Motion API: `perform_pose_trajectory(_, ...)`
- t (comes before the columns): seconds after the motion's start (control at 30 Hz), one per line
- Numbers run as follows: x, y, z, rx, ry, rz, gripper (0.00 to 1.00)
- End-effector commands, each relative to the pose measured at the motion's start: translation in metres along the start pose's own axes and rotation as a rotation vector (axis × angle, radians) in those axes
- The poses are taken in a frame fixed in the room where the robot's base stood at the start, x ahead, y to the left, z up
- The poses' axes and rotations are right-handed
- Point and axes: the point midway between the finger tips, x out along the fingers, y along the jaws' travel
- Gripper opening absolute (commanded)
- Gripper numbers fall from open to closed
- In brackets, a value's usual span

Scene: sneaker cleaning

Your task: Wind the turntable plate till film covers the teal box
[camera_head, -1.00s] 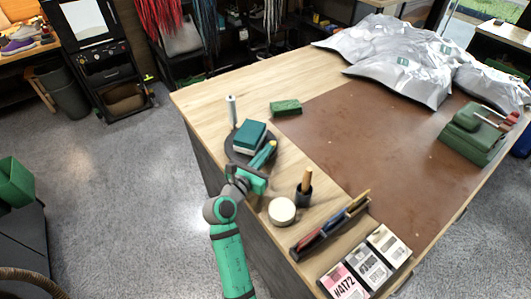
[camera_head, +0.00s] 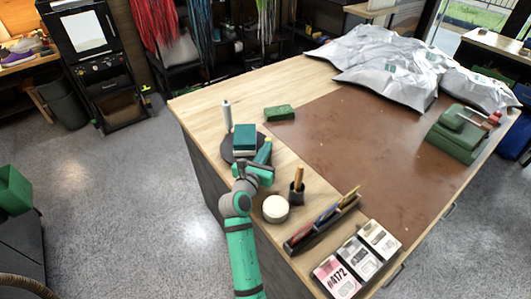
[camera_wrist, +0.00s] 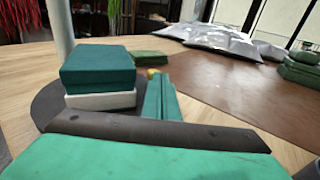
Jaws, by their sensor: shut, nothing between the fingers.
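The teal box (camera_head: 245,136) sits on the dark round turntable plate (camera_head: 228,152) near the bench's left edge. In the wrist view, the box (camera_wrist: 98,68) has a bare teal top and a pale lower band; I cannot tell whether that band is film. A pale upright post (camera_head: 227,115) stands behind the plate, and it also shows in the wrist view (camera_wrist: 60,28). My gripper (camera_head: 264,150) is shut and empty, low over the plate's right side beside the box. In the wrist view, its teal fingers (camera_wrist: 157,85) reach to a small yellow thing (camera_wrist: 152,72).
A green block (camera_head: 280,113) lies behind the plate. A round white tub (camera_head: 276,208), a brush holder (camera_head: 297,195), a tool rack (camera_head: 320,226) and cards (camera_head: 357,262) stand toward the front. Silver bags (camera_head: 385,65) lie on the far bench. The brown mat (camera_head: 365,150) is mostly clear.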

Motion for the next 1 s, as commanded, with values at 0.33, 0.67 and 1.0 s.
perform_pose_trajectory(0.33, 0.014, 0.001, 0.002, 0.000, -0.001, 0.003, 0.00)
perform_pose_trajectory(0.67, 0.024, 0.002, 0.002, 0.001, 0.000, 0.005, 0.00)
perform_pose_trajectory(1.0, 0.027, 0.004, 0.002, 0.001, -0.001, 0.005, 0.00)
